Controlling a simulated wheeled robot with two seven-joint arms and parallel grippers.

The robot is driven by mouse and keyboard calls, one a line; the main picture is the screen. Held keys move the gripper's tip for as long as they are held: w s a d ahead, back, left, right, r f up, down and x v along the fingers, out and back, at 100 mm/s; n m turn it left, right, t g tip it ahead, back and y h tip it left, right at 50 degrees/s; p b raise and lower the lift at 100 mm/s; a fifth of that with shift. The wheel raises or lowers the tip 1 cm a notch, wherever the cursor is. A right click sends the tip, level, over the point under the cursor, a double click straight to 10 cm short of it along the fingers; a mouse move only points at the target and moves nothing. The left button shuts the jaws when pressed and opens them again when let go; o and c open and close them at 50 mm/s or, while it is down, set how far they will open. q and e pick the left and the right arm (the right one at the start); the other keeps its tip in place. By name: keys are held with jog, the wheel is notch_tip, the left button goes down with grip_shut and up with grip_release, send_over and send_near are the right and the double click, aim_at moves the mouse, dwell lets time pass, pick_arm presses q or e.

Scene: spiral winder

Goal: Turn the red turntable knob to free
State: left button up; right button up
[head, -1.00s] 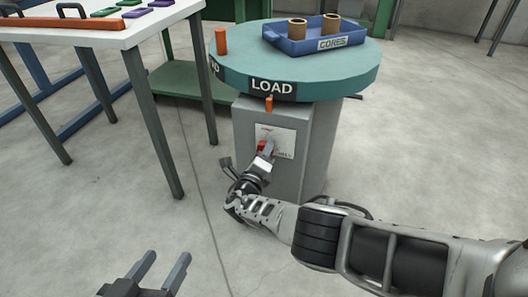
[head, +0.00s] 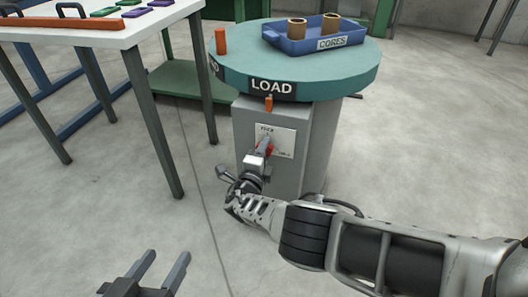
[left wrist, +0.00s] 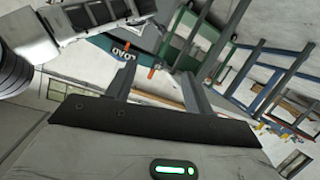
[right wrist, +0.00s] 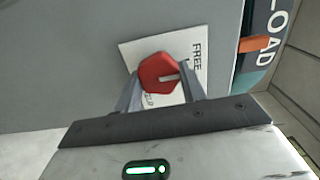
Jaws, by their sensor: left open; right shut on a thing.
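The red knob (head: 270,149) sits on a white label plate (head: 285,139) on the grey turntable pedestal. In the right wrist view the knob (right wrist: 153,70) lies between the two fingers of my right gripper (right wrist: 160,92), which is shut on it. A pale mark on the knob points right, towards the side with the word FREE. The other word is partly hidden behind the knob and a finger. In the head view the right gripper (head: 262,150) covers part of the knob. My left gripper (head: 162,268) is open and empty at the bottom left.
The teal turntable (head: 335,85), marked LOAD, overhangs the pedestal (head: 312,150). It carries a blue CORES tray (head: 342,40) with two brown cores and an orange post (head: 221,41). An orange pointer (head: 268,104) sits just above the plate. A white table (head: 110,38) stands left; the floor between is clear.

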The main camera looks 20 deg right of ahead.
jog(key=shift+s+f, duration=0.1)
jog(key=o, duration=1)
jog(key=shift+c, duration=0.2)
pick_arm(q)
jog(key=f+g+p, duration=0.1)
jog(key=p, duration=0.1)
jog(key=a+f+g+y+p, duration=0.1)
jog(key=f+p, duration=0.1)
jog(key=p, duration=0.1)
jog(key=a+f+g+y+p, duration=0.1)
jog(key=p, duration=0.1)
jog(key=shift+s+f+g, duration=0.25)
jog(key=shift+s+g, duration=0.05)
jog(key=shift+s, duration=0.05)
pick_arm(e)
jog(key=v, duration=1.5)
jog(key=shift+s+a, duration=0.3)
